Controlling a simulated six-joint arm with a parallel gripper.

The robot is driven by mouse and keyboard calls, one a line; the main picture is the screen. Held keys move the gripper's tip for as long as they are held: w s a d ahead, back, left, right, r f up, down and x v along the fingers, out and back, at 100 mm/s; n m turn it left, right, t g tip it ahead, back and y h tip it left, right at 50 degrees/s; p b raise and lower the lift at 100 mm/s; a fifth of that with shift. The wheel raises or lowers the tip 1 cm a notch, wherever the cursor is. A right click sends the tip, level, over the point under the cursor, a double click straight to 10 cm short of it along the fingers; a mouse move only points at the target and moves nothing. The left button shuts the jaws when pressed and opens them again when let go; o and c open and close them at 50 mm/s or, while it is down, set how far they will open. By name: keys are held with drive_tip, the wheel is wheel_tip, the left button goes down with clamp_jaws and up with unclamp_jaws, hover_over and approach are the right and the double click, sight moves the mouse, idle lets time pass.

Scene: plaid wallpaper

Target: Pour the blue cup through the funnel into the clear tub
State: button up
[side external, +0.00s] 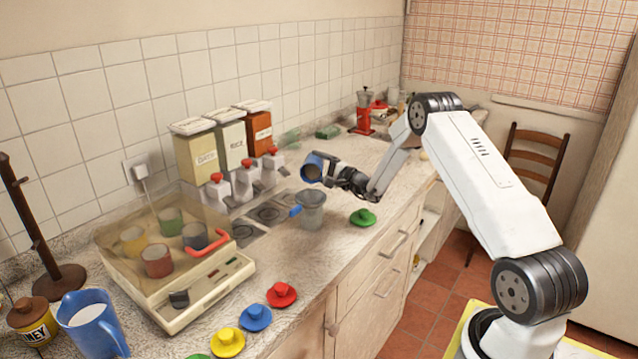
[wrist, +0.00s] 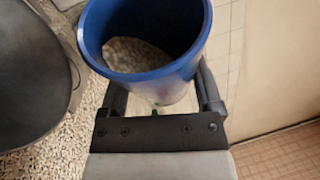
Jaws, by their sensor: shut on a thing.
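My gripper (side external: 328,172) is shut on the blue cup (side external: 313,166) and holds it in the air above the counter. The cup is tilted, its mouth facing left. In the wrist view the cup (wrist: 143,77) sits between the fingers (wrist: 160,100), with a greyish-brown surface inside; I cannot tell if that is contents. Below the cup stands a grey see-through vessel (side external: 311,212) with a wide rim and a blue part at its left. I cannot clearly separate funnel from clear tub there. A dark round bowl shape (wrist: 30,75) fills the wrist view's left.
A clear-lidded case (side external: 165,240) with several mugs is at the left, beside a blue jug (side external: 92,325). Canisters (side external: 230,140) and red-topped dispensers (side external: 243,178) line the wall. A green lid (side external: 362,217) lies right of the vessel; a red lid (side external: 282,294) lies in front.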

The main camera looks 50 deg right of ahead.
sight(323, 167)
drive_tip(key=shift+s+a+r+n+t, duration=0.15)
drive_tip(key=shift+r+n+t, duration=0.35)
drive_tip(key=shift+n, duration=0.5)
drive_tip(key=shift+s+a+f+n+y, duration=0.15)
drive_tip(key=shift+a+n+y, duration=0.1)
drive_tip(key=shift+n+y, duration=0.5)
drive_tip(key=shift+f+n, duration=0.1)
drive_tip(key=shift+n, duration=0.35)
drive_tip(key=shift+s+a+r+n+t+y, duration=0.2)
drive_tip(key=shift+n+y, duration=0.25)
drive_tip(key=shift+n, duration=0.35)
drive_tip(key=shift+s+a+r+n+t+y, duration=0.1)
drive_tip(key=shift+a+r+n+y, duration=0.15)
drive_tip(key=shift+n+y, duration=0.4)
drive_tip(key=shift+s+a+r+n+t+y, duration=0.1)
drive_tip(key=shift+a+r+n+y, duration=0.15)
drive_tip(key=shift+n, duration=0.7)
